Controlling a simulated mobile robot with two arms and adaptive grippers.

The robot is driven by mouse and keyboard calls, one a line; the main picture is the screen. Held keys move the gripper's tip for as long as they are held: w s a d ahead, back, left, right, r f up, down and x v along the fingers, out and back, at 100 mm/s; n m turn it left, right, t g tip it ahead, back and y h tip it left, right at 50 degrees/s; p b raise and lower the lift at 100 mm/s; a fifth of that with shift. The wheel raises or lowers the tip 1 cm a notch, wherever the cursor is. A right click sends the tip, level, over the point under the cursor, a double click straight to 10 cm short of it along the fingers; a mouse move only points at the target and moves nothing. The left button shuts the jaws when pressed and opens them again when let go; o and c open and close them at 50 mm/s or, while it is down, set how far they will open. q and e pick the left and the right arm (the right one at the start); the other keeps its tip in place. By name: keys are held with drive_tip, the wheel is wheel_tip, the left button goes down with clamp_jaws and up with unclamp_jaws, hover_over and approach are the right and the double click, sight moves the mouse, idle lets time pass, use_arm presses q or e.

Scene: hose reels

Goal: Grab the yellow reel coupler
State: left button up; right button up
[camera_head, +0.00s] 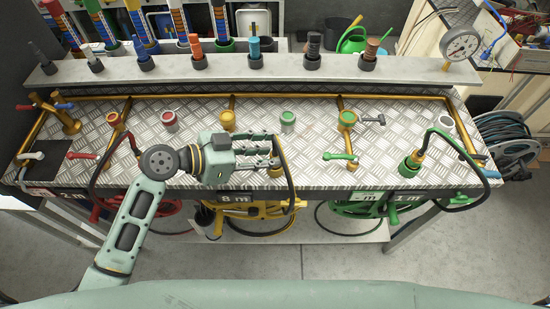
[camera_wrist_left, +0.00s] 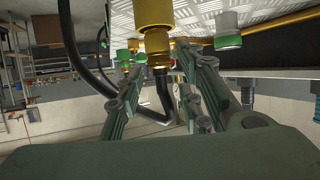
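The yellow reel coupler (camera_head: 276,170) is a yellow and brass fitting on a black hose. It stands near the front edge of the metal bench, above the 8 m label. My left gripper (camera_head: 266,161) is right beside it, reaching in from the left. In the left wrist view the coupler (camera_wrist_left: 157,42) is at top centre, with the black hose running from its brass end. The fingers of the left gripper (camera_wrist_left: 163,75) are spread on either side of its lower end, with a gap visible on the left. Contact on the right is unclear. My right gripper is out of view.
A yellow reel (camera_head: 262,209) hangs below the bench, between a red reel (camera_head: 150,214) and a green reel (camera_head: 365,208). A green coupler (camera_head: 410,160) stands at right. Yellow (camera_head: 228,120) and green (camera_head: 288,120) fittings stand behind the gripper. The hose loops close to the fingers.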

use_arm(q)
drive_tip(key=c, duration=0.6)
clamp_jaws()
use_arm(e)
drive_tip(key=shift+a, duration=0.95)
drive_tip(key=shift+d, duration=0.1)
